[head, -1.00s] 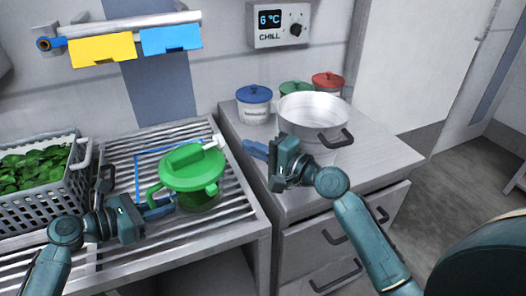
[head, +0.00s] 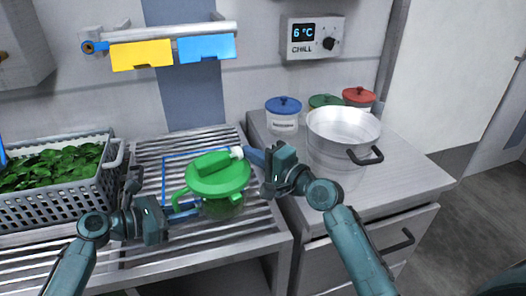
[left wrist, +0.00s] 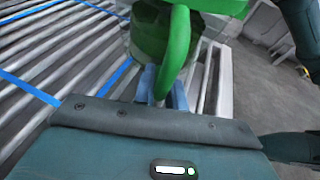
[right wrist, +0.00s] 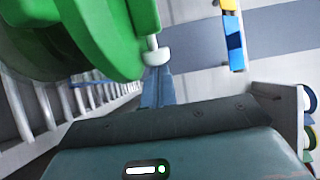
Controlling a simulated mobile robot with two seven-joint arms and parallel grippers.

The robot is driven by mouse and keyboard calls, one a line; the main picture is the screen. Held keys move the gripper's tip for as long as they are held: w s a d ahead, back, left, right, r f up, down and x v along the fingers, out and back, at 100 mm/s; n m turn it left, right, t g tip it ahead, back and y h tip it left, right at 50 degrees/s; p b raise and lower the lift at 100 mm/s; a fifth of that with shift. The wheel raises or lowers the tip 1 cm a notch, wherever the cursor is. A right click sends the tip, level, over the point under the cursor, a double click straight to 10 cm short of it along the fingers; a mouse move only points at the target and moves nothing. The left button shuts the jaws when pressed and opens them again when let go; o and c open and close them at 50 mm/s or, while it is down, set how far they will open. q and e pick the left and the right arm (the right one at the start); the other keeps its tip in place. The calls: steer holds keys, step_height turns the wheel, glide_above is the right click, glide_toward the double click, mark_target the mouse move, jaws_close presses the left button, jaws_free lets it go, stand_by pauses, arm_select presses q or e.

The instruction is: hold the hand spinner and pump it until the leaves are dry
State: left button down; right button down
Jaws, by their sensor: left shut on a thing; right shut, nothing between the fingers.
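The hand spinner (head: 219,176) stands on the slatted drainboard, with a green lid, a see-through green bowl and a green side handle (left wrist: 180,45). A green pump lever (head: 214,159) with a white knob (head: 237,152) lies across its top; the knob also shows in the right wrist view (right wrist: 155,56). My left gripper (head: 186,209) is shut on the side handle. My right gripper (head: 254,157) is shut and empty, its fingertips right beside the white knob; I cannot tell if they touch it. Leaves inside the bowl cannot be made out.
A grey crate of leaves (head: 108,182) stands left on the drainboard (head: 140,262). A blue outline (head: 165,170) is marked behind the spinner. On the right counter are a metal pot (head: 343,130) and lidded tubs (head: 283,115). Yellow and blue cards hang from a wall rail (head: 160,35).

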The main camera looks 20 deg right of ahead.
steer(key=shift+s+a+f, duration=0.1)
steer(key=shift+s+a, duration=0.05)
steer(key=shift+a, duration=0.25)
steer(key=v, duration=1)
steer(key=shift+d, duration=0.25)
stand_by(0.4)
steer(key=d, duration=0.1)
steer(key=w+d, duration=0.1)
steer(key=d, duration=0.1)
steer(key=shift+w, duration=0.15)
steer(key=shift+a, duration=0.1)
steer(key=x, duration=1)
